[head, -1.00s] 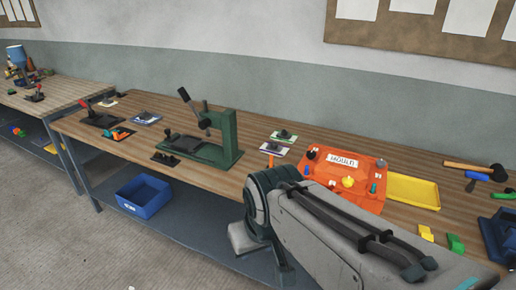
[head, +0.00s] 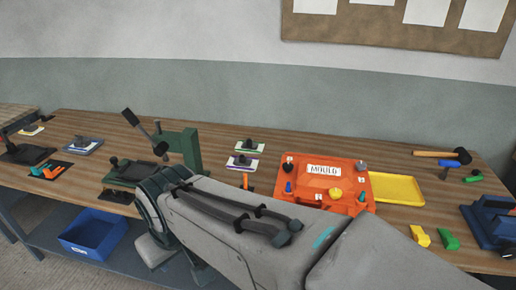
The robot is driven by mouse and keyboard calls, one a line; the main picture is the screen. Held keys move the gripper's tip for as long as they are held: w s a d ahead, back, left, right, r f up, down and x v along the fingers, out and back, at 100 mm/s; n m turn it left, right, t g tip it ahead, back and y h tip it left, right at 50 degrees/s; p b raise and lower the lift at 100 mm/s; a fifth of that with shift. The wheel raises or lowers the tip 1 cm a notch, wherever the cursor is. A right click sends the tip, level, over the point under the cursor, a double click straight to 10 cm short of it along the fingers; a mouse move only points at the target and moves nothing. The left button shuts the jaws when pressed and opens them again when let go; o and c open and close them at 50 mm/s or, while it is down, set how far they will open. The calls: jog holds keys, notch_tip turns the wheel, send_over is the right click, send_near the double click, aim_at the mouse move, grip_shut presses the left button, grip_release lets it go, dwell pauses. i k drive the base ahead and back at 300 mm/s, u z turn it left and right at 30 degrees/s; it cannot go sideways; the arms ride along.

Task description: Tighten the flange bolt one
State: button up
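An orange mould (head: 313,177) labelled "MOULD" lies on the wooden bench, right of the middle of the head view. Small coloured pieces stand at its corners and edges: dark ones at the back corners, blue and teal ones toward the front, and a yellow knob (head: 335,194) near the middle. I cannot tell which of these is flange bolt one. My grey arm crosses the foreground in front of the mould and the bench edge. My gripper is not visible in the head view.
A green press (head: 180,148) stands left of the mould. A yellow tray (head: 397,189) lies right of it, with a hammer (head: 440,154), yellow and green blocks and a blue vise (head: 490,222) beyond. A blue bin (head: 92,234) sits on the lower shelf.

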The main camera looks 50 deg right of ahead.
aim_at(288, 167)
jog(key=i, duration=0.35)
jog(key=z, duration=1.85)
jog(key=i, duration=0.5)
jog(key=z, duration=0.05)
